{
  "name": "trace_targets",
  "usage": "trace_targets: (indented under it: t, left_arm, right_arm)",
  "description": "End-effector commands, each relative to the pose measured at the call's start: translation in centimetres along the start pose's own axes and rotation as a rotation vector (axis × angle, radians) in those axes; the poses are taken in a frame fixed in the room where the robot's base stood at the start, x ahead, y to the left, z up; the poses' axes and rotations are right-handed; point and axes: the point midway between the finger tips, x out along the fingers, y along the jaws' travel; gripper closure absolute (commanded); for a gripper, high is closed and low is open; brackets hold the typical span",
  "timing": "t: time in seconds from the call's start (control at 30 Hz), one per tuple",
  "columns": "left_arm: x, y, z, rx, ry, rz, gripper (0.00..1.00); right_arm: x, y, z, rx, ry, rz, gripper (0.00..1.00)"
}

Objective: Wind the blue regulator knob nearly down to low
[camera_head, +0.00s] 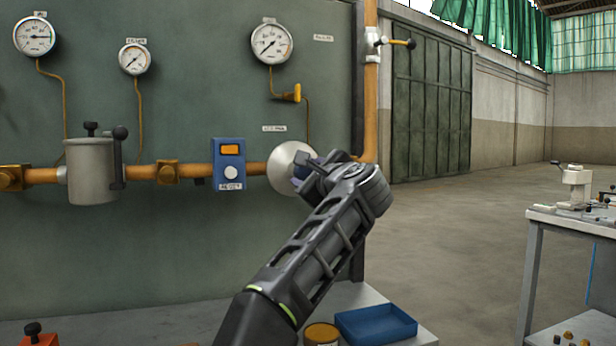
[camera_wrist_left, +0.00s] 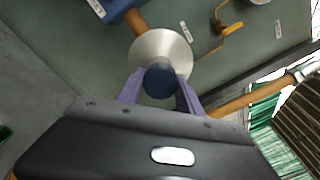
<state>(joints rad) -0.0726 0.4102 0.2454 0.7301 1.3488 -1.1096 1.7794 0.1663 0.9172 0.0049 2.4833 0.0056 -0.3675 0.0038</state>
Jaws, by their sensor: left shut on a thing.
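The blue regulator knob (camera_wrist_left: 160,80) sits at the centre of a silver dome-shaped regulator body on the orange pipe. In the head view the silver regulator body (camera_head: 286,168) shows, but the knob is mostly hidden behind my left gripper (camera_head: 306,176). In the left wrist view the two purple-grey fingers of my left gripper (camera_wrist_left: 160,92) lie on either side of the knob, shut on it. I cannot read any low mark on the knob. My right gripper is not in view.
A blue box (camera_head: 230,164) with an orange window is on the pipe left of the regulator. Gauges, including one above the regulator (camera_head: 271,41), are on the green panel. A grey canister (camera_head: 93,168) is further left. A blue tray (camera_head: 376,324) is below right.

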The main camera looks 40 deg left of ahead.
Motion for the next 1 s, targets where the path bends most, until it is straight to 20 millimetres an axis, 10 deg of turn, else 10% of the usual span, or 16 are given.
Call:
trace_targets:
  t: [0.23, 0.27, 0.5, 1.0]
  left_arm:
    - [0.0, 0.1, -0.2, 0.002, 0.004, 0.003, 0.98]
    - [0.0, 0.1, -0.2, 0.002, 0.004, 0.003, 0.56]
    - [0.0, 0.0, -0.1, 0.002, 0.002, 0.002, 0.37]
    - [-1.9, 0.1, -0.2, 0.001, 0.003, -0.002, 0.35]
  right_arm:
    - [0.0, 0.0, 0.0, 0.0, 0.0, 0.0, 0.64]
    - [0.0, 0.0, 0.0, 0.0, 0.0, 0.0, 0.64]
    - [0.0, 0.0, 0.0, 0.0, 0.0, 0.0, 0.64]
    - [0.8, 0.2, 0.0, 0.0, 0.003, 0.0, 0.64]
